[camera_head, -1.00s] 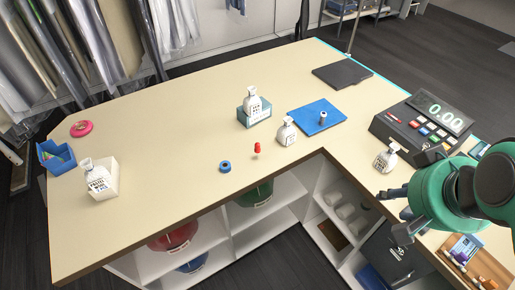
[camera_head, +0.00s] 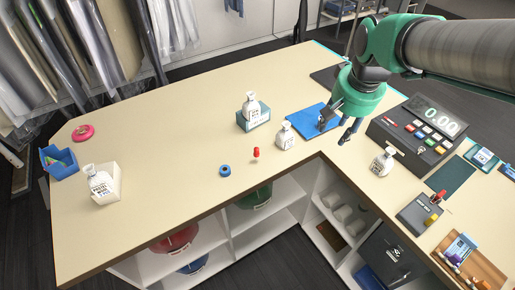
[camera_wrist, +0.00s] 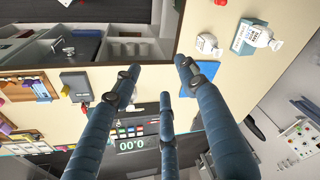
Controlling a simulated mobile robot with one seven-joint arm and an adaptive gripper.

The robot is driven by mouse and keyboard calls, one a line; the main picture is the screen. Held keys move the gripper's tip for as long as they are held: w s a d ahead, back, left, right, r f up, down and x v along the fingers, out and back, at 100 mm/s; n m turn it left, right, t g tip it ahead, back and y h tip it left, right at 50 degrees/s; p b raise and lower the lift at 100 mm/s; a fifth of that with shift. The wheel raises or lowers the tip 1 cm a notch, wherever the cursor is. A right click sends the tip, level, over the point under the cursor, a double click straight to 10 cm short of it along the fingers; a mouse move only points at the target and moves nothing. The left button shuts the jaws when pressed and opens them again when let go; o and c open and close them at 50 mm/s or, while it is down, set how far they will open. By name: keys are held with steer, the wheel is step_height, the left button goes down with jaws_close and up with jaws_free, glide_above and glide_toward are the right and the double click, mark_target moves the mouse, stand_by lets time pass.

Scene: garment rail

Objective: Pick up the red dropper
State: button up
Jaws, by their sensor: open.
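A white bottle (camera_head: 284,136) stands between the dropper and my gripper. Another bottle on a teal block (camera_head: 252,121) is behind. The cash register (camera_head: 420,128) is at right. The counter's left middle is clear.

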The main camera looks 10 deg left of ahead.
steer(key=w+a+f+g+p, duration=0.2)
steer(key=w+a+f, duration=0.6)
steer(key=w+a, duration=0.3)
steer(key=g+p, duration=0.1)
glide_above(257, 148)
steer(key=shift+n+h, duration=0.3)
steer(key=shift+h, duration=0.1)
steer(key=f, duration=1.3)
steer(key=shift+d+f, duration=0.2)
steer(key=shift+f, duration=0.05)
steer(key=shift+a+f, duration=0.2)
steer(key=shift+f, duration=0.1)
steer(key=shift+f, duration=4.3)
steer(key=shift+a+f, duration=0.1)
steer(key=shift+f, duration=2.5)
